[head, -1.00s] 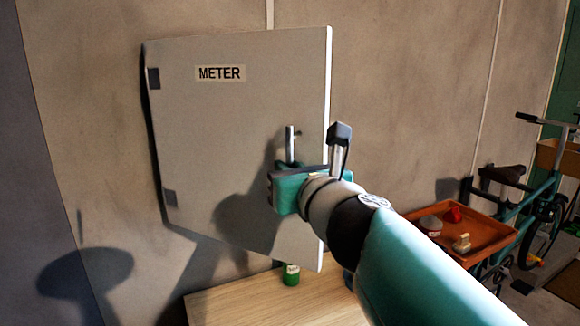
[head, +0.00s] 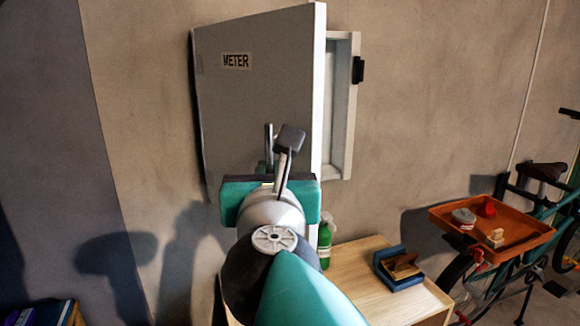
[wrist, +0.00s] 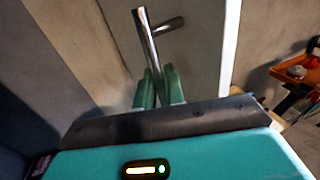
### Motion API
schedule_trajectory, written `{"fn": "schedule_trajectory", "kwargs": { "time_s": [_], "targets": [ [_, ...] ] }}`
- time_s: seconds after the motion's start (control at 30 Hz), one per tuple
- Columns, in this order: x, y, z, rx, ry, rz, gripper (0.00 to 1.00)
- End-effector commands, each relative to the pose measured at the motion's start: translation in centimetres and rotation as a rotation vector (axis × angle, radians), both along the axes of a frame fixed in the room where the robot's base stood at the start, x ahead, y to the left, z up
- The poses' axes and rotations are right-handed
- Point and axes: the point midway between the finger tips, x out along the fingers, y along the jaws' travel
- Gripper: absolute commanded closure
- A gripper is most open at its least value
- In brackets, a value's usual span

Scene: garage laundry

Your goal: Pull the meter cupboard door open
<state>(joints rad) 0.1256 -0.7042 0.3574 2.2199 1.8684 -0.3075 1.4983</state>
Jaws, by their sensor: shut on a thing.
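The meter cupboard door (head: 260,95) is a grey panel with a METER label, hinged on its left. It stands partly open, its right edge swung out from the wall. Part of the cupboard's frame and inside (head: 341,110) shows to the right of it. The bar handle (head: 268,140) is a metal rod on the door's front. My gripper (wrist: 158,88) is shut on the handle's lower part in the wrist view, with the rod's upper end rising above the green fingers. In the head view my wrist hides most of the grip.
An orange tray (head: 500,235) with small items sits by a bicycle (head: 550,200) at right.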

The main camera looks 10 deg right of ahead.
Motion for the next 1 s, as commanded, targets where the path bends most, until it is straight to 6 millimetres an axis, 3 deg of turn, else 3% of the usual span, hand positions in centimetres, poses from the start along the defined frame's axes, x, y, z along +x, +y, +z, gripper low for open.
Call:
{"fn": "schedule_trajectory", "kwargs": {
  "time_s": [0.27, 0.67, 0.7, 0.77, 1.0],
  "targets": [
    [-0.5, 2.0, 0.1, -0.001, 0.000, -0.048, 1.00],
    [-0.6, 2.2, 0.0, 0.000, 0.000, -0.054, 1.00],
    [-0.6, 2.2, 0.0, 0.000, 0.000, -0.054, 0.85],
    [-0.6, 2.2, 0.0, 0.000, 0.001, -0.054, 0.75],
    [-0.7, 2.1, 0.0, 0.000, 0.001, -0.055, 0.75]
  ]
}}
